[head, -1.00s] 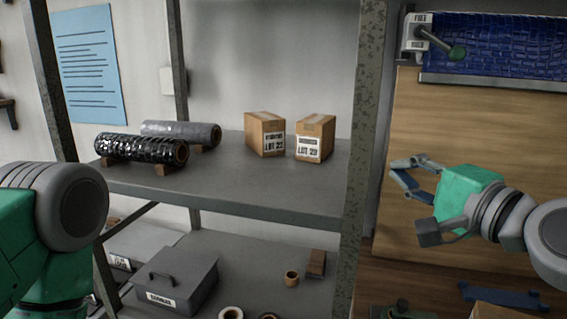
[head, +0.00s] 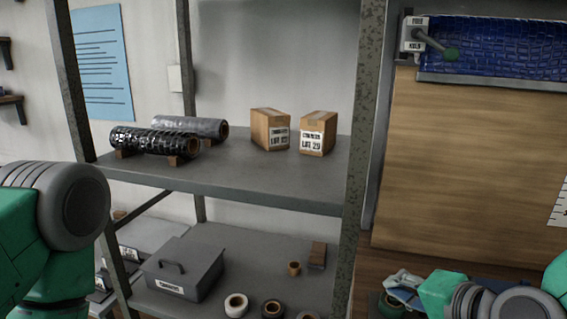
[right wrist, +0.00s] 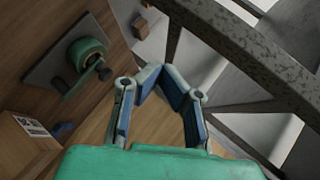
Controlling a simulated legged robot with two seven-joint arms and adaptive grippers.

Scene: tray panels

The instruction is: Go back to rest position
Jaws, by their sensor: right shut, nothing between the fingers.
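My right gripper (head: 396,281) is low at the right in the head view, with its green palm at the bottom edge. Its blue and pale fingers point left, toward the foot of the shelf post. In the right wrist view the right gripper (right wrist: 160,72) is shut, with nothing between its fingers. Of my left arm only green and grey links (head: 70,205) show at the left edge. The left gripper is out of view.
The metal shelf (head: 230,185) holds two cartons (head: 316,134) and wrapped rolls (head: 155,142); its post (head: 361,120) stands left of the right gripper. A grey lidded box (head: 182,268) is below. A round green device (right wrist: 85,52) is near the gripper in the right wrist view.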

